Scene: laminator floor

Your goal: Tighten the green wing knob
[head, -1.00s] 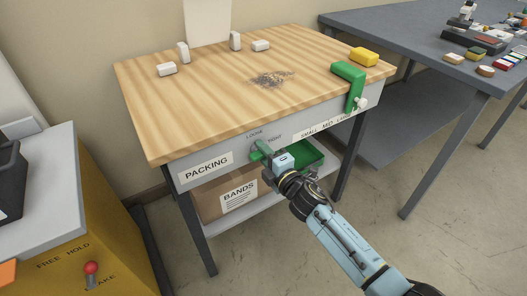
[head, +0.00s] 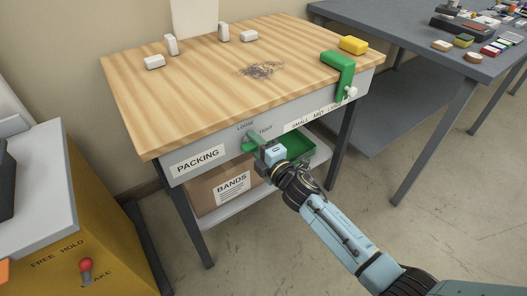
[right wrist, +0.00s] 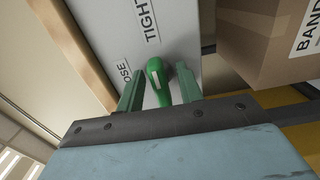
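The green wing knob (right wrist: 156,80) is on the grey front apron of the packing bench, by the LOOSE and TIGHT marks. In the right wrist view its wing stands between the two grey-green fingers of my right gripper (right wrist: 160,70), with a visible gap on each side. The gripper is open around the knob. In the head view my right gripper (head: 259,147) is at the apron and hides most of the knob. My left gripper is not in view.
The wooden bench top (head: 200,95) holds small white blocks and a yellow block (head: 353,45). A green bracket (head: 341,75) hangs over its front right edge. Below are a green tray (head: 299,147) and a BANDS box (head: 207,198). A yellow machine (head: 110,235) stands at left.

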